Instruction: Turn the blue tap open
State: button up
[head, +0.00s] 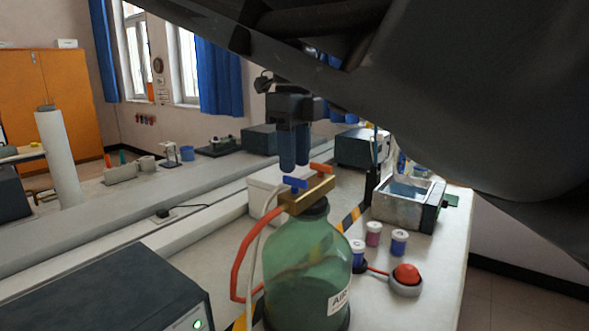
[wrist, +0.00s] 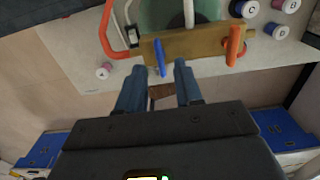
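The blue tap handle (head: 294,183) sits on the left part of a brass bar (head: 308,196) on top of a green bottle (head: 305,265). An orange tap handle (head: 321,169) is on the right part of the same bar. My gripper (head: 295,166) points down just above the blue handle, its fingers apart and empty. In the wrist view, the blue handle (wrist: 159,57) lies just beyond the gap between my fingertips (wrist: 160,67), apart from both. The orange handle (wrist: 233,46) is to the right, clear of the fingers.
An orange hose (head: 238,262) and a white hose hang at the bottle's left. Small jars (head: 373,234), a red button (head: 406,274) and a metal water bath (head: 404,207) stand to the right. A dark box (head: 105,295) is at front left.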

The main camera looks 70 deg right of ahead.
aim_at(294, 178)
jog(key=shift+f, duration=1.55)
grip_shut()
